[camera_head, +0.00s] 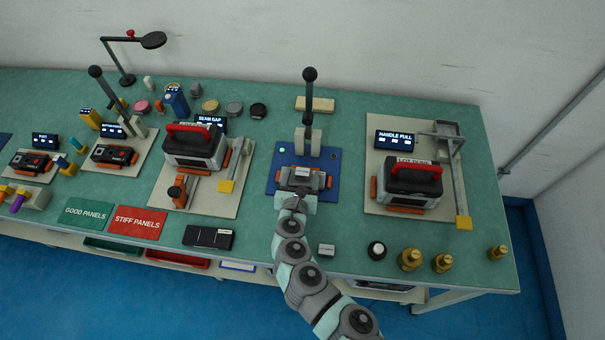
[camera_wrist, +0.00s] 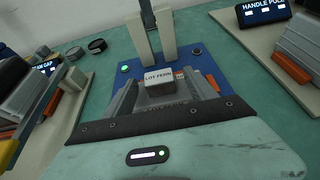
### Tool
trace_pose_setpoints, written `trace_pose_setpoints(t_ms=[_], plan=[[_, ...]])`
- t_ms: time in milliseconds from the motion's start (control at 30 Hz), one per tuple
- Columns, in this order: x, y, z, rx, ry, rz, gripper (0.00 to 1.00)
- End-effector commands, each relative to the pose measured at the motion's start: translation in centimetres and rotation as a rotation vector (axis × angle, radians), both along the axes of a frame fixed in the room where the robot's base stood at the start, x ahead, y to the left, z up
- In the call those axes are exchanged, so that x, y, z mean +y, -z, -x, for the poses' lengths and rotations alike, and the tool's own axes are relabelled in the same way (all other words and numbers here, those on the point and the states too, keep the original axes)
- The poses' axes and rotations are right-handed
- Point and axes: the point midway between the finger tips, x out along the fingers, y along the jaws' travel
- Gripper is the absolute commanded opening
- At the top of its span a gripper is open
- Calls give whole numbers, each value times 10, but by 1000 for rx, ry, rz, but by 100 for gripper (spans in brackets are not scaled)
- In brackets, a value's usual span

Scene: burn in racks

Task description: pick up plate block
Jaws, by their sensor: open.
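A small grey block (camera_wrist: 158,78) with a white label, read as "LOT FERN", sits at the blue station (camera_head: 273,193) in the middle of the table. Its pale top (camera_head: 302,172) shows in the head view. My gripper (camera_head: 302,180) is over that station, its jaws open with the labelled block between them in the wrist view (camera_wrist: 163,90). I cannot tell whether a finger touches it. The block's lower part is hidden. Another small grey block (camera_head: 327,250) lies on the green table, right of my arm. I cannot tell which one is the plate block.
A lever with a black knob (camera_head: 310,75) stands upright behind the blue station. Red-handled units (camera_head: 194,148) and (camera_head: 413,184) stand on boards to either side. Brass weights (camera_head: 410,259) and a black-and-white round piece (camera_head: 376,250) stand at the front right. Some bare table surrounds the station.

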Motion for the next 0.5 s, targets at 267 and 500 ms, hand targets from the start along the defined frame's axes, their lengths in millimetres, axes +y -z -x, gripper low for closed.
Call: trace_pose_setpoints(t_ms=[267, 500], plan=[[0, 4, -12, -1, -4, -1, 65], [0, 4, -11, 0, -3, -1, 57]])
